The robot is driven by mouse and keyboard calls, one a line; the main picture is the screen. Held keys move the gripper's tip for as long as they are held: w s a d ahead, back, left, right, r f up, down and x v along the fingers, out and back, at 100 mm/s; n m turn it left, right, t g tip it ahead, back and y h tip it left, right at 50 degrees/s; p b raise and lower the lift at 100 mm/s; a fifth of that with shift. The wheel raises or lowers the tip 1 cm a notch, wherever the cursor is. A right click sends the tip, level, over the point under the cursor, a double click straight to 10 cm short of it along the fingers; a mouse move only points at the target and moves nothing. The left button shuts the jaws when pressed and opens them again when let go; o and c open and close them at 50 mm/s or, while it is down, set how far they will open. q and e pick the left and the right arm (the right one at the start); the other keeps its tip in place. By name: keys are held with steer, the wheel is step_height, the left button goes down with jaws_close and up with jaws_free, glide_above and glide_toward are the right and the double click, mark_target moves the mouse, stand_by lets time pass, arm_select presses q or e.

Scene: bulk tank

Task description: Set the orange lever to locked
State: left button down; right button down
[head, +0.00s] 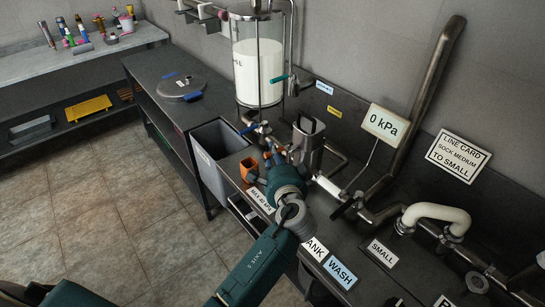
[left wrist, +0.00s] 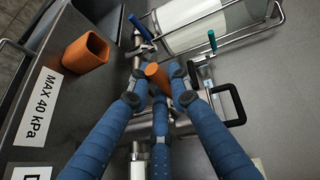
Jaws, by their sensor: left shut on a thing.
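The orange lever (left wrist: 154,71) shows in the left wrist view as a short orange end between my blue fingers, close to metal pipework. My left gripper (left wrist: 160,82) is shut on it, with fingers on both sides and a third finger below. In the head view my left gripper (head: 270,158) reaches in among the pipes below the glass tank, and its fingers hide the lever there. The lever's lock position cannot be read. My right gripper is in neither view.
An orange square cup (head: 248,170) stands left of the gripper; it also shows in the left wrist view (left wrist: 85,52). A blue-handled valve (head: 250,128), a metal jug (head: 308,142) and the tank (head: 258,62) are close by. A "0 kPa" sign (head: 386,124) stands right.

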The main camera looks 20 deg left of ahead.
arm_select(q)
steer(key=c, duration=1.9)
jaws_free()
steer(key=shift+o, duration=0.2)
steer(key=v, duration=0.7)
steer(key=shift+d, duration=0.15)
steer(key=shift+s, duration=0.1)
